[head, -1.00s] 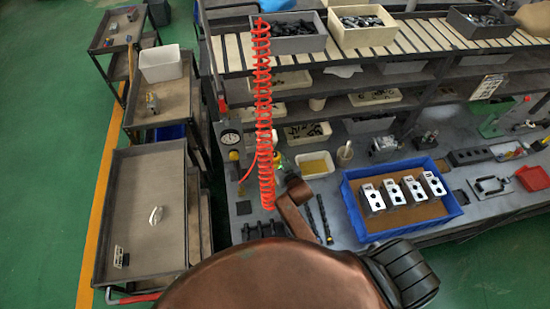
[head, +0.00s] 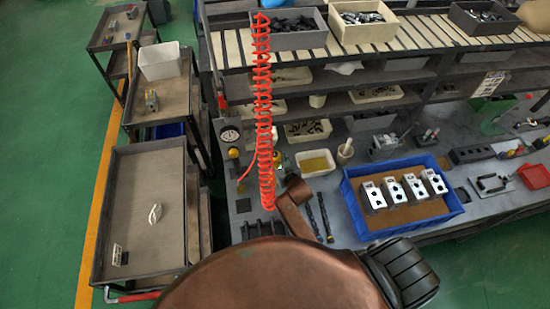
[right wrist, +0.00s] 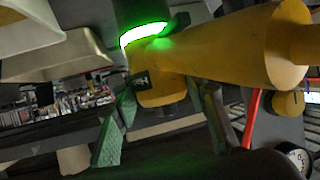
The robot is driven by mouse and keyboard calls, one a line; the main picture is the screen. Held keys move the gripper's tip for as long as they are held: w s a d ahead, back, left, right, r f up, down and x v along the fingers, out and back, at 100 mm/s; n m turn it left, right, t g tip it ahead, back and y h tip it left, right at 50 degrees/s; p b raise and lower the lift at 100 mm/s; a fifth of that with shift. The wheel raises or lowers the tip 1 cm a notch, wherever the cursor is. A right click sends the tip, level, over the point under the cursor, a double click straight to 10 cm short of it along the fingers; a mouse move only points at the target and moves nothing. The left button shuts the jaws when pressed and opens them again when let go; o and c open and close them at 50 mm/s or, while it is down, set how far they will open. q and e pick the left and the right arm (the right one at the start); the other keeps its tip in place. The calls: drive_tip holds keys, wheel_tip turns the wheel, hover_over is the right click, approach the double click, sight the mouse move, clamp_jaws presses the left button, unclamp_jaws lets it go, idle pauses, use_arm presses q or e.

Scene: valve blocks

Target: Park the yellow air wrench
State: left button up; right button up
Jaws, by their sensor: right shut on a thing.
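The yellow air wrench (right wrist: 225,50) fills the top of the right wrist view, its thick barrel running to the right edge. My right gripper (right wrist: 160,115) has its green-padded fingers on either side of the wrench's lower yellow part and is shut on it. A dark cylinder with a glowing green ring (right wrist: 145,34) sits at the wrench's upper left; I cannot tell whether it belongs to the wrench. My left gripper is not in view.
A red coiled hose (head: 264,110) hangs in front of the bench. A gauge (head: 229,134) stands at the bench's left. A blue tray (head: 448,213) with several metal valve blocks lies right of my arm. Grey carts (head: 140,240) stand left; green floor beyond is free.

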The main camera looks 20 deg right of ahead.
drive_tip(key=shift+w, duration=0.1)
drive_tip(key=shift+r, duration=0.1)
drive_tip(key=o, duration=1.2)
drive_tip(key=shift+c, duration=0.2)
drive_tip(key=o, duration=0.5)
drive_tip(key=shift+s+f, duration=0.25)
drive_tip(key=shift+f, duration=0.2)
drive_tip(key=v, duration=1.2)
drive_tip(key=shift+w+a+r, duration=0.1)
drive_tip(key=shift+w+r, duration=0.05)
drive_tip(key=shift+r, duration=0.1)
